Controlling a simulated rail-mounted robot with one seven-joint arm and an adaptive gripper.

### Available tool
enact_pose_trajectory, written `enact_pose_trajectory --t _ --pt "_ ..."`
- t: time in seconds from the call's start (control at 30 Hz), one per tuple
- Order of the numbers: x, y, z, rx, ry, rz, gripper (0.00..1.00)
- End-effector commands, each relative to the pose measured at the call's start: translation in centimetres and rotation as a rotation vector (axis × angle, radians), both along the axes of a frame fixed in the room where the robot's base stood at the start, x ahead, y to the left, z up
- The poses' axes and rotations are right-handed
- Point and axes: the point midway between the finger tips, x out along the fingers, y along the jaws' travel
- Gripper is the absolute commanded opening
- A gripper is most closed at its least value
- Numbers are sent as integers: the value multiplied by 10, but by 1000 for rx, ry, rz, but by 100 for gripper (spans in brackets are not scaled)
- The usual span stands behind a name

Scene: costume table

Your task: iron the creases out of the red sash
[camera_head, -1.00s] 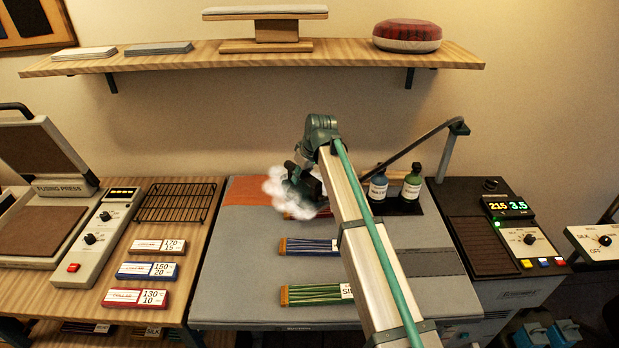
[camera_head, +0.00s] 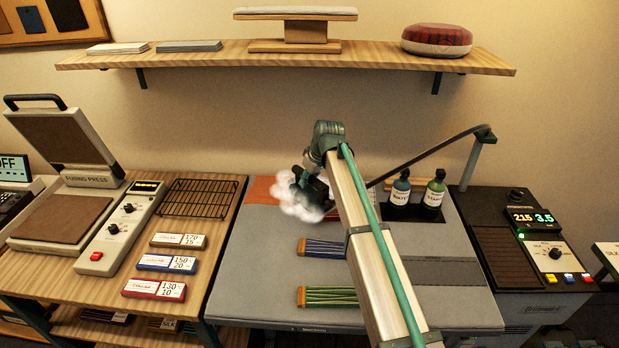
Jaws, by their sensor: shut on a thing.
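My gripper (camera_head: 312,181) is at the far part of the grey ironing board (camera_head: 270,265), partly hidden behind my own arm. It is shut on the dark steam iron (camera_head: 306,198), low over the board, with white steam around it. Nearer on the board lie a blue sash (camera_head: 325,248) and a green sash (camera_head: 330,296), each with an end clip. An orange-red patch (camera_head: 258,189) covers the board's far left corner.
Two bottles (camera_head: 400,190) (camera_head: 434,193) stand right of my arm. The iron's hose runs up to a post (camera_head: 473,160) by the steam station (camera_head: 515,245), which reads 215 and 3.5. The fusing press (camera_head: 65,190) and wire rack (camera_head: 199,197) are left. A shelf (camera_head: 220,60) hangs above.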

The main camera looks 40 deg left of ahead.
Motion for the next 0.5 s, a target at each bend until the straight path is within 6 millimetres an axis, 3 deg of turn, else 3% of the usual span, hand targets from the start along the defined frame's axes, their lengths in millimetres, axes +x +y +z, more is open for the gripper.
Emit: enact_pose_trajectory --t 0.5 --pt "-4 4 -23 2 -1 6 0"
